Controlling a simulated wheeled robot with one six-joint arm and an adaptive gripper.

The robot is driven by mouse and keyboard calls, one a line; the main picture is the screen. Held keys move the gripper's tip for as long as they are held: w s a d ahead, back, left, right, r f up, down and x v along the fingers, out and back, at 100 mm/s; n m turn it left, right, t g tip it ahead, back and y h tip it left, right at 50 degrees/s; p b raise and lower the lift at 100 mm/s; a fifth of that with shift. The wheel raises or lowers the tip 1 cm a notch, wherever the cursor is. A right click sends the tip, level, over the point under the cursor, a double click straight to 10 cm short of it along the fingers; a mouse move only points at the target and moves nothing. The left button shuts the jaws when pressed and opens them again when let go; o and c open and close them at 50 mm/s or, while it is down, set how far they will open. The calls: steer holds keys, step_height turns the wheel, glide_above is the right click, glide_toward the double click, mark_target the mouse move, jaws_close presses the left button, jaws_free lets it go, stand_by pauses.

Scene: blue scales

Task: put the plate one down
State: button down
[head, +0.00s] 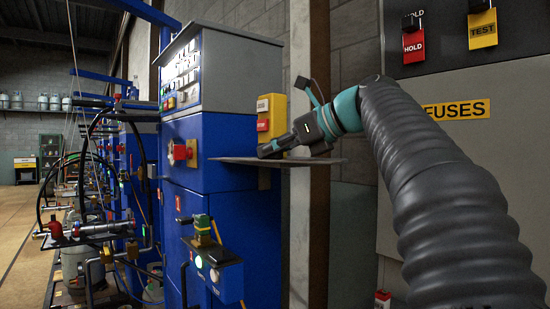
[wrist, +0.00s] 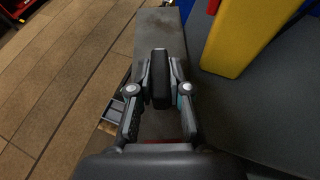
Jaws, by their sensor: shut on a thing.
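The plate (head: 238,160) is a thin, flat, dark grey sheet, held about level in front of the blue cabinet in the head view. In the wrist view a long grey strip of the plate (wrist: 158,32) stretches away beyond the fingers. My gripper (head: 268,150) lies low over the plate in the head view. In the wrist view my gripper (wrist: 160,80) is shut, with a dark upright block between its fingers. The fingers hide part of the plate, and its exact grip point is unclear.
A blue cabinet (head: 225,120) with a grey top stands behind the plate. A yellow box (head: 271,115) is just behind my gripper, and also shows in the wrist view (wrist: 240,35). A grey fuse cabinet (head: 450,150) is at the right. Brown floor (wrist: 60,70) is open at left.

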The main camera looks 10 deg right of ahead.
steer(key=shift+w+d+f, duration=0.1)
steer(key=shift+f, duration=0.05)
steer(key=shift+r, duration=3.4)
steer(key=shift+r, duration=0.1)
